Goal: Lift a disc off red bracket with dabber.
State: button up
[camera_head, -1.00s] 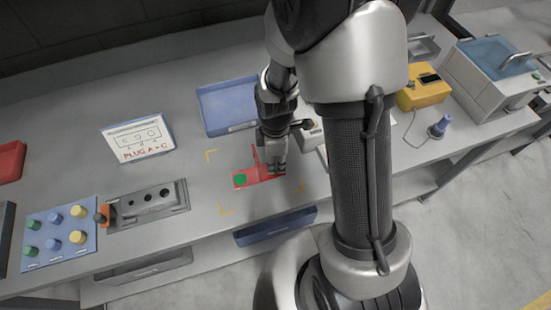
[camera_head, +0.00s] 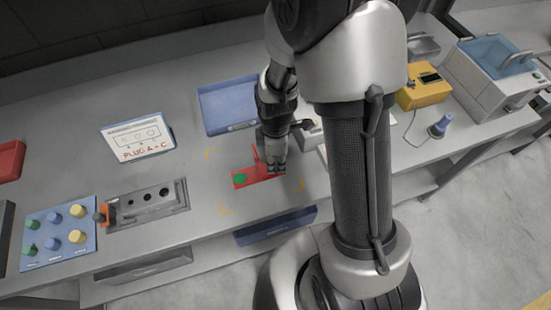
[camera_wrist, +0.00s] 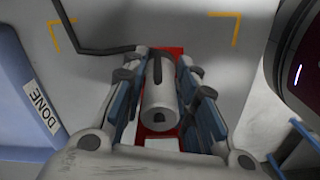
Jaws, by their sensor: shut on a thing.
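The red bracket (camera_head: 262,173) lies on the grey bench, with a thin red upright part (camera_head: 256,153) beside my gripper. A green disc (camera_head: 240,178) sits at its left end. My gripper (camera_head: 277,171) is low over the bracket's right part. In the wrist view, my gripper (camera_wrist: 163,100) has its fingers on both sides of a pale grey cylinder (camera_wrist: 160,92), apparently the dabber, and is shut on it. Red of the bracket (camera_wrist: 172,52) shows behind and below the cylinder. The green disc cannot be made out in the wrist view. Whether the cylinder touches the bracket is unclear.
Yellow corner marks (camera_head: 224,210) frame the bracket's area. A blue tray (camera_head: 227,105) stands behind it; a blue bin marked DONE shows in the wrist view (camera_wrist: 20,90). A socket block (camera_head: 148,205) and knob panel (camera_head: 58,232) are left.

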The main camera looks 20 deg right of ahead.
jog(key=shift+r+p, duration=2.8)
jog(key=shift+r, duration=0.7)
